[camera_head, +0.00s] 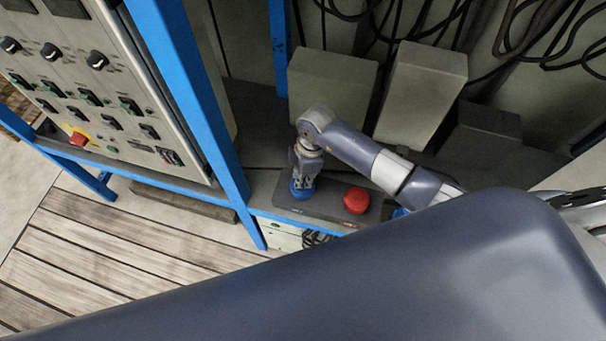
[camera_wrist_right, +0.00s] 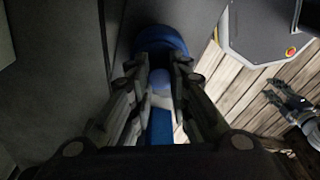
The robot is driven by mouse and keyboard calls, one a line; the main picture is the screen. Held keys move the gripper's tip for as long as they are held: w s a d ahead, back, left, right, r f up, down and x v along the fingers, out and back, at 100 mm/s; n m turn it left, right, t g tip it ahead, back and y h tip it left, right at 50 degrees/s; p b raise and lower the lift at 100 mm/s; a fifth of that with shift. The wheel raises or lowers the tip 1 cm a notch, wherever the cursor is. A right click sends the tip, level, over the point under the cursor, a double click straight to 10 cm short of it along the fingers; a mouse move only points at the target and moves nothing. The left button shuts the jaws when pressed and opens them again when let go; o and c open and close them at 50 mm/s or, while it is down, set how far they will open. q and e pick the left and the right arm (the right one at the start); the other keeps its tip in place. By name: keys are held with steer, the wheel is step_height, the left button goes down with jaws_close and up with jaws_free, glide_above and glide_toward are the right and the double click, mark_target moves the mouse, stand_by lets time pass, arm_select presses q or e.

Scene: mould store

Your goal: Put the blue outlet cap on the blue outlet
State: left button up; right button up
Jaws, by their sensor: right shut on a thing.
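The blue outlet cap (camera_head: 302,190) is at the left part of a dark plate on a shelf, under my right gripper (camera_head: 303,178). That gripper points down and is shut on the cap. In the right wrist view the round blue cap (camera_wrist_right: 163,38) shows at the fingertips (camera_wrist_right: 161,68), partly hidden by the fingers. I cannot tell whether it touches the plate. My left gripper (camera_head: 580,198) is at the right edge, partly cut off; it also shows in the right wrist view (camera_wrist_right: 283,98), with its fingers apart and empty. I cannot make out the blue outlet.
A red cap (camera_head: 356,200) sits on the dark plate (camera_head: 325,207), right of the blue cap. A blue frame post (camera_head: 195,105) and a control panel (camera_head: 90,85) stand at the left. Grey boxes (camera_head: 425,95) and cables are behind. My foreground arm hides the lower right.

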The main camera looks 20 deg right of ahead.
steer(key=shift+f, duration=0.2)
steer(key=o, duration=0.9)
steer(key=shift+o, duration=0.2)
steer(key=o, duration=0.4)
steer(key=shift+r, duration=0.15)
step_height(320, 180, up, 7)
steer(key=p, duration=0.7)
steer(key=shift+r, duration=0.15)
